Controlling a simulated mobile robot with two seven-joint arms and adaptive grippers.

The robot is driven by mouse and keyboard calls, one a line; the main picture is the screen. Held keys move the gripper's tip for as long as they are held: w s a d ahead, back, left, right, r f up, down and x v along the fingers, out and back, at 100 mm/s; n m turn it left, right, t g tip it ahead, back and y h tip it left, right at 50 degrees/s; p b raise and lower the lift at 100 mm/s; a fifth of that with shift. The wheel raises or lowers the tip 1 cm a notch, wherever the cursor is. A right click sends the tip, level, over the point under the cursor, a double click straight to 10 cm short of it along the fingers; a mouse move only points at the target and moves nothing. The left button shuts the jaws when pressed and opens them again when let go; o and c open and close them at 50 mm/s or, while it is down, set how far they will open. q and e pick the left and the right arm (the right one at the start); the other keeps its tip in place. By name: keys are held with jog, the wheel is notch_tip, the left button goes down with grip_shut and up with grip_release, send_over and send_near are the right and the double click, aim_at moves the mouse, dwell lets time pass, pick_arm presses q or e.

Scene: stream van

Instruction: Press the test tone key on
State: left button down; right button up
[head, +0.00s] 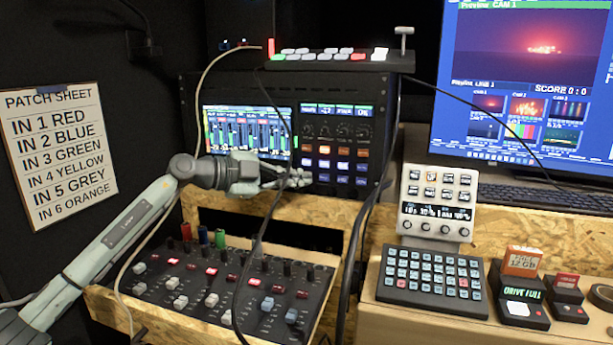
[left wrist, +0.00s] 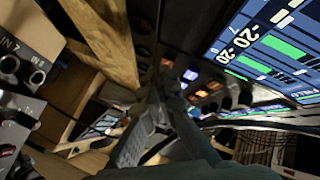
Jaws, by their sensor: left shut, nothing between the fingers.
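A rack panel (head: 337,120) stands behind the mixer, with a small display, a row of knobs and rows of keys below. Some of the keys (head: 324,150) glow orange and others blue-white. Their labels are too small to read, so I cannot tell which is the test tone key. My left gripper (head: 298,179) is shut and empty, at the lower left of the keys and hiding some of them. In the left wrist view its fingers (left wrist: 165,85) point towards the lit keys (left wrist: 190,75). I cannot tell whether it touches any. My right gripper is not in view.
A meter screen (head: 246,131) is left of the keys, behind my left arm. A mixer (head: 225,290) lies below the arm. Black and white cables hang in front of the rack and mixer. A switcher (head: 335,62) sits on top; a keypad (head: 432,282) is at right.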

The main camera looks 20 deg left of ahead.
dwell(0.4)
pick_arm(q)
jog(key=shift+s+p, duration=0.55)
jog(key=shift+s, duration=0.05)
jog(key=shift+s, duration=0.1)
jog(key=shift+s+a, duration=0.1)
jog(key=shift+s, duration=2.8)
